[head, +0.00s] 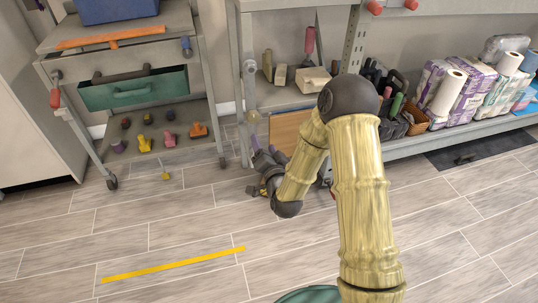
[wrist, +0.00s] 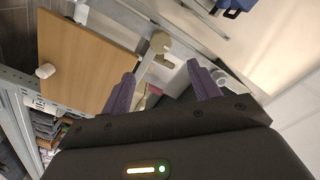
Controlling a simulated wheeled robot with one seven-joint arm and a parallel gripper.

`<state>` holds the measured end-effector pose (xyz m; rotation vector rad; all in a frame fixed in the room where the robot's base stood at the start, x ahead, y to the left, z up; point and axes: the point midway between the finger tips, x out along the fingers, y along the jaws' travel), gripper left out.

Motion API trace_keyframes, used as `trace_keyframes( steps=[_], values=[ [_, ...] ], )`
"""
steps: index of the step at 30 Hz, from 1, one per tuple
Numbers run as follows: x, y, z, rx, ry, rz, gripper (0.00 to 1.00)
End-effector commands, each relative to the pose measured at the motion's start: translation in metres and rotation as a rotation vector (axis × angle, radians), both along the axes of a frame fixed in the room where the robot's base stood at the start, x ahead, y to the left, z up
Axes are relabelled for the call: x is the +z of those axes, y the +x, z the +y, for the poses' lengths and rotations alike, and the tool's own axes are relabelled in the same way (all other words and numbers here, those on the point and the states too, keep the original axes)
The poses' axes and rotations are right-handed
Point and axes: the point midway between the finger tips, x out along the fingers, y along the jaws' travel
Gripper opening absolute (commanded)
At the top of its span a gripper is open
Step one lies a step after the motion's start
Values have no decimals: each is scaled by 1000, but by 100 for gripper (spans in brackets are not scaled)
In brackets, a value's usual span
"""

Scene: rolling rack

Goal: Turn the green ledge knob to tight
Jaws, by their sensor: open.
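My gripper (head: 268,165) is low at the front of the metal rack, beside its left post. In the wrist view its two purple fingers (wrist: 162,76) stand apart with nothing gripped between them. A pale knob on the rack's left post shows in the head view (head: 253,117), a little above my gripper. No strongly green knob is clear, and no tight mark can be read.
A wooden panel (wrist: 85,62) with a white knob (wrist: 46,70) is beside the fingers. A cart (head: 100,48) with a green drawer (head: 135,92) stands at left. A yellow strip (head: 172,265) lies on the open floor.

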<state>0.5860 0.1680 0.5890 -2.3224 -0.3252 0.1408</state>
Motion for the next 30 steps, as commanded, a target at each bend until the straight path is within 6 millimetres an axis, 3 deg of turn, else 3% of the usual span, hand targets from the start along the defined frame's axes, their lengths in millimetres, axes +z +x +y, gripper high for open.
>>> trace_keyframes(
  steps=[3, 9, 30],
  values=[
    [1, -21, -6, 2, -2, 5, 61],
    [-1, -43, -12, 1, -1, 3, 61],
    [2, -43, -14, 8, -34, 23, 61]
  ],
)
